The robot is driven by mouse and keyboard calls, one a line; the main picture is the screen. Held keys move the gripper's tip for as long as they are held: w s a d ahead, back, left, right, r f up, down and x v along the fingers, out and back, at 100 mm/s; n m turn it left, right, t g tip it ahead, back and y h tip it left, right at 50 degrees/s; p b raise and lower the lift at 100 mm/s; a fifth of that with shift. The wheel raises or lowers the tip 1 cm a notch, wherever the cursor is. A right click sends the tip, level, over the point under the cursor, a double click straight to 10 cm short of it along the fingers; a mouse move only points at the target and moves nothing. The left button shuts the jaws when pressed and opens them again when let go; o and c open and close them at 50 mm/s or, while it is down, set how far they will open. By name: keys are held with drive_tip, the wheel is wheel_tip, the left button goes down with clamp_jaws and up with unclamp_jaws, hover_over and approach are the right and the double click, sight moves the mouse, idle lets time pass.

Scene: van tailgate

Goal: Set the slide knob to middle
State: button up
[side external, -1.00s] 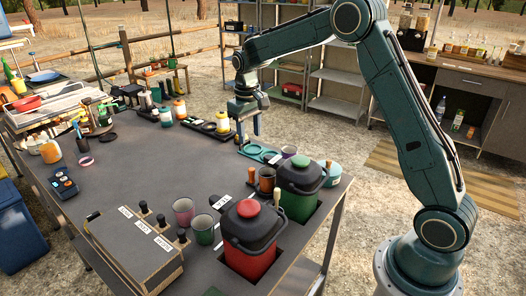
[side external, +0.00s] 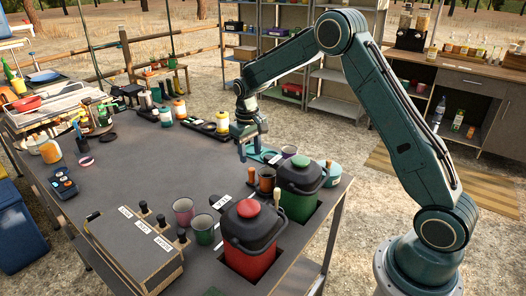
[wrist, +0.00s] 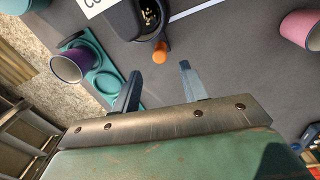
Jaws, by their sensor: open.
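No part is clearly recognisable as the slide knob. A box (side external: 130,250) with white labels and several dark knobs (side external: 161,219) along its edge stands at the table's near left in the side view. A small blue device (side external: 63,186) lies further back on the left; its controls are too small to make out. My gripper (side external: 251,153) is open and empty above the table's far right part, well to the right of both.
Red-lidded (side external: 252,250) and green-lidded (side external: 300,195) containers stand at the near right. Mugs (side external: 183,211) stand beside the labelled box. A purple cup (wrist: 68,67) and a dark scoop with orange end (wrist: 160,52) show in the wrist view. The table's middle (side external: 140,175) is clear.

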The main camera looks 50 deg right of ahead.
sight(252, 169)
drive_tip(key=f, duration=0.7)
drive_tip(key=shift+d+f, duration=0.2)
drive_tip(key=shift+f, duration=0.1)
clamp_jaws()
